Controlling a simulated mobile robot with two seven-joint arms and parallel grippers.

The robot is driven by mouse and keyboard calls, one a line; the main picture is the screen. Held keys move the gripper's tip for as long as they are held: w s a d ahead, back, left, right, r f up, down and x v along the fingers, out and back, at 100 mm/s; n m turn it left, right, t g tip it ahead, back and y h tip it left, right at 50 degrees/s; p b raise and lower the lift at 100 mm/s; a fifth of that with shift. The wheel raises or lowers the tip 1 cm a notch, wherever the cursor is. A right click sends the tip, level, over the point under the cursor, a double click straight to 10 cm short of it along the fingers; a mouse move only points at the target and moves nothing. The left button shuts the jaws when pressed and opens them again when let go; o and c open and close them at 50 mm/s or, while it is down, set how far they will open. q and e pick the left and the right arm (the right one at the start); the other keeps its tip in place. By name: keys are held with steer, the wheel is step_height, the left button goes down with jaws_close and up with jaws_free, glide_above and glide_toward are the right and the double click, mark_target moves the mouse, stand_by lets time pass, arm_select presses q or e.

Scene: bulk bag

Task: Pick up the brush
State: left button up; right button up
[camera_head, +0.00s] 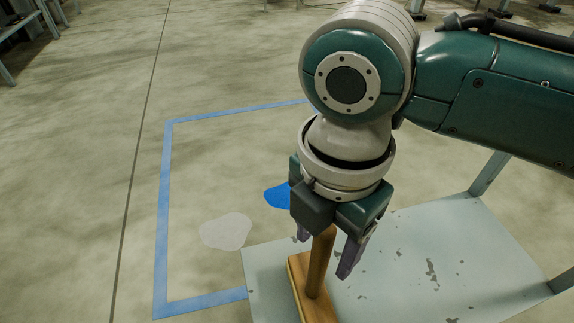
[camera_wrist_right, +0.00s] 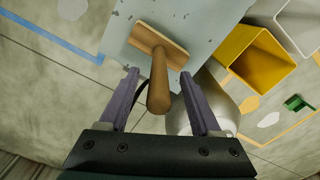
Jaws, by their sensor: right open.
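The brush is a wooden block with an upright round wooden handle (camera_head: 319,262). It stands near the left edge of a worn pale table (camera_head: 420,255). In the right wrist view the brush (camera_wrist_right: 159,84) has its handle pointing toward the camera. My right gripper (camera_head: 327,252) points down over the brush with its purple fingers apart. In the wrist view the handle lies between the open fingers (camera_wrist_right: 160,75), with a gap on each side. The gripper partly hides the handle's top in the head view. My left gripper is not in view.
Blue tape (camera_head: 163,220) marks the concrete floor left of the table, with a blue patch (camera_head: 279,195) and a pale patch (camera_head: 226,231) inside. The wrist view shows a yellow bin (camera_wrist_right: 243,52), a white bin (camera_wrist_right: 299,22) and a small green object (camera_wrist_right: 297,103) at right.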

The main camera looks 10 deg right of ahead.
mark_target(316, 275)
step_height(316, 275, down, 4)
steer(key=shift+r+b, duration=0.15)
steer(key=shift+b, duration=0.4)
steer(key=shift+c, duration=0.2)
jaws_close()
stand_by(0.8)
